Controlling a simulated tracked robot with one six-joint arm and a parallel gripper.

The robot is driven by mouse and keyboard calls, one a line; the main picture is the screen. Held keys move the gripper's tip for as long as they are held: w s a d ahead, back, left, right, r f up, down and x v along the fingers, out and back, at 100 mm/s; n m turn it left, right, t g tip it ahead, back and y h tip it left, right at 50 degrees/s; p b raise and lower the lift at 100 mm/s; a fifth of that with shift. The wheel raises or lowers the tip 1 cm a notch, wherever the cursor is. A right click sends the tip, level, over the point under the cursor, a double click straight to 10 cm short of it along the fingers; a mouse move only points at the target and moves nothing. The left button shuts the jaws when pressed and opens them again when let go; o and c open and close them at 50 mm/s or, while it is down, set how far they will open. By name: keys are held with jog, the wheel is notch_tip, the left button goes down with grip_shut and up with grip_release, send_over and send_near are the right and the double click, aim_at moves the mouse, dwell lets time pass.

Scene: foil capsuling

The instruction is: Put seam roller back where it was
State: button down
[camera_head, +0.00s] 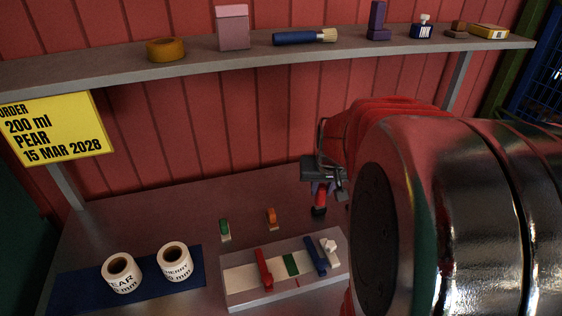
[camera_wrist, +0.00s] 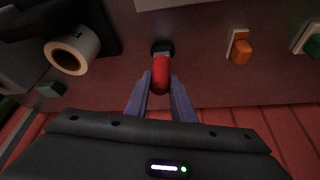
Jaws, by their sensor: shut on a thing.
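My gripper (camera_head: 322,183) is shut on a red-handled tool with a black end (camera_head: 320,199), which looks like the seam roller. It is over the back of the bench, behind the tray. In the wrist view the red handle (camera_wrist: 160,75) sits between the two purple-grey fingers of my gripper (camera_wrist: 160,90), with its black end pointing away from my palm. I cannot tell whether the black end touches the bench.
A pale tray (camera_head: 240,298) holds a red tool, a green strip, a blue tool and a white piece. Small green (camera_head: 225,230) and orange (camera_head: 272,218) items stand behind it. Two label rolls (camera_head: 122,274) stand on a blue mat. A laden shelf (camera_head: 110,68) is above. My arm hides the right side.

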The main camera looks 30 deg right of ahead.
jog(key=c, duration=1.5)
grip_release()
jog(key=shift+f, duration=0.1)
jog(key=v, duration=1.2)
jog(key=shift+w+a, duration=0.1)
jog(key=shift+a, duration=0.05)
jog(key=s+a+f+n+y, duration=0.1)
jog(key=s+a+n, duration=0.1)
jog(key=a, duration=0.6)
jog(key=s+a+f+n+t+y, duration=0.1)
jog(key=s+a+n, duration=0.1)
jog(key=a, duration=0.6)
jog(key=s+a+f+n, duration=0.1)
jog(key=s+a+n, duration=0.1)
jog(key=a, duration=0.6)
jog(key=shift+a+n+y, duration=0.15)
jog(key=shift+n+y, duration=0.25)
